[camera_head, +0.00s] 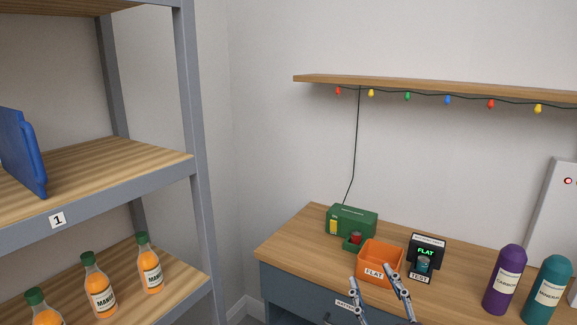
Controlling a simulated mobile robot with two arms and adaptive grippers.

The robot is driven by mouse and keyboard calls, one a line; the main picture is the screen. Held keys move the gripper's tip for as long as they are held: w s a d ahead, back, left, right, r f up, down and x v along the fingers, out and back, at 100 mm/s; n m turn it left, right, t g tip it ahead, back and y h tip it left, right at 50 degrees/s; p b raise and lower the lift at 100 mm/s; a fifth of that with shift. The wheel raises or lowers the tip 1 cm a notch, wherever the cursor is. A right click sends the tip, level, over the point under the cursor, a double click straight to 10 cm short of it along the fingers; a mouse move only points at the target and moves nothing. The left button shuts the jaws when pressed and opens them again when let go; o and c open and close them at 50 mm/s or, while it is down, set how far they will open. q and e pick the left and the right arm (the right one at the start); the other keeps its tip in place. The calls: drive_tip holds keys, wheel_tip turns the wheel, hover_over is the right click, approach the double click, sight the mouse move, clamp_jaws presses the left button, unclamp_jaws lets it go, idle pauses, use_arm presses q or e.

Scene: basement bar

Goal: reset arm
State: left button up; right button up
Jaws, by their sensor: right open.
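My right gripper (372,279) shows at the bottom of the head view, in front of the orange bin (377,248). Its two metal fingers are spread apart, with nothing between them. My left gripper is not in view.
A green box (352,219) with a red item at its front and a black tester (427,251) stand near the bin. Purple (504,280) and teal (547,290) bottles stand right. A shelf rack (192,150) at left holds orange bottles (99,284) and a blue object (21,152).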

drive_tip(key=s+d+f+m+g+h, duration=0.1)
drive_tip(key=s+d+f+g, duration=0.15)
drive_tip(key=f, duration=0.35)
drive_tip(key=s+d+f+m+g+h, duration=0.1)
drive_tip(key=s+d+f+m+g, duration=0.15)
drive_tip(key=f, duration=0.35)
drive_tip(key=s+a+f+g, duration=0.1)
drive_tip(key=s+f+g, duration=0.4)
drive_tip(key=s+f, duration=0.55)
drive_tip(key=s+f+g, duration=0.6)
drive_tip(key=s+f, duration=0.1)
drive_tip(key=s, duration=0.7)
wheel_tip(320, 180, down, 26)
drive_tip(key=s+d+f+g, duration=0.2)
drive_tip(key=s+f, duration=1.4)
drive_tip(key=s, duration=0.2)
drive_tip(key=shift+s+d+f+y, duration=0.15)
drive_tip(key=shift+d+f+y, duration=0.1)
drive_tip(key=shift+d+y, duration=0.1)
